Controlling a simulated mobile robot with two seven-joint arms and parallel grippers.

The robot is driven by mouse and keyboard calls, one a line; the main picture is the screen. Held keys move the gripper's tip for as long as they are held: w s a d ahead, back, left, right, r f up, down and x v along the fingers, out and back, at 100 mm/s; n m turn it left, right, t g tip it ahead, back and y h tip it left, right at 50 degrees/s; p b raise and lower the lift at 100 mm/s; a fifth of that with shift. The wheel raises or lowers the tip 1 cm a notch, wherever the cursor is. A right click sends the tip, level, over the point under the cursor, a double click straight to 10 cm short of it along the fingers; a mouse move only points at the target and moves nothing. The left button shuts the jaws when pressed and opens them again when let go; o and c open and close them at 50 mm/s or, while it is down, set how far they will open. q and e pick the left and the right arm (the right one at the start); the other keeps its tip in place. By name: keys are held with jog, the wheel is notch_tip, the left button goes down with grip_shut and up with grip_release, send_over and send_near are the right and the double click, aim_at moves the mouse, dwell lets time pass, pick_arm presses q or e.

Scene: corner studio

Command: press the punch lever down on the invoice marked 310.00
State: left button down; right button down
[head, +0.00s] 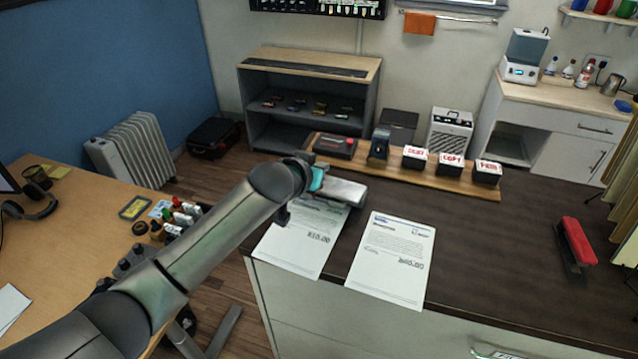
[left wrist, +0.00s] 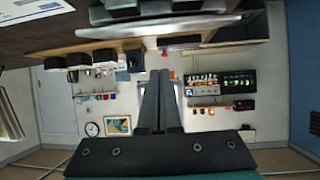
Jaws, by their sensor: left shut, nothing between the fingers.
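The invoice at left (head: 300,240) lies on the dark counter; its upside-down figure looks like 310.00. A second invoice (head: 391,262) lies to its right; its figure is too blurred to read surely. A light metallic punch (head: 345,191) sits at the left invoice's far edge. Its lever appears to be the grey bar (left wrist: 150,30) across the top of the left wrist view. My left gripper (left wrist: 160,73) is shut and empty, close to that bar; I cannot tell whether they touch. In the head view my arm partly hides the punch. My right gripper is out of view.
Behind the punch, a wooden board (head: 400,178) carries several block stamps (head: 451,164) and a dark pad (head: 335,147). A red stapler (head: 577,242) lies at right. The counter between it and the second invoice is clear. A wooden desk (head: 60,240) stands at left.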

aim_at(319, 192)
pick_arm(q)
jog(key=shift+w+d+f, duration=0.1)
jog(key=shift+w+f, duration=0.2)
jog(key=shift+s+a+f, duration=0.1)
jog(key=shift+s+f, duration=0.2)
jog(key=shift+f, duration=0.6)
jog(key=shift+s+a+f, duration=0.1)
jog(key=shift+s+f, duration=0.15)
jog(key=shift+f, duration=0.65)
jog(key=shift+f, duration=0.1)
jog(key=shift+s+f+t+b, duration=0.2)
jog(key=shift+f+t+b, duration=0.25)
jog(key=shift+b, duration=0.25)
jog(key=shift+s+a+f, duration=0.15)
jog(key=shift+f, duration=0.1)
jog(key=shift+s+f, duration=0.15)
jog(key=shift+s, duration=0.05)
jog(key=shift+s+a+f, duration=0.1)
jog(key=shift+a+f, duration=0.05)
jog(key=shift+f, duration=0.35)
jog(key=shift+p, duration=0.3)
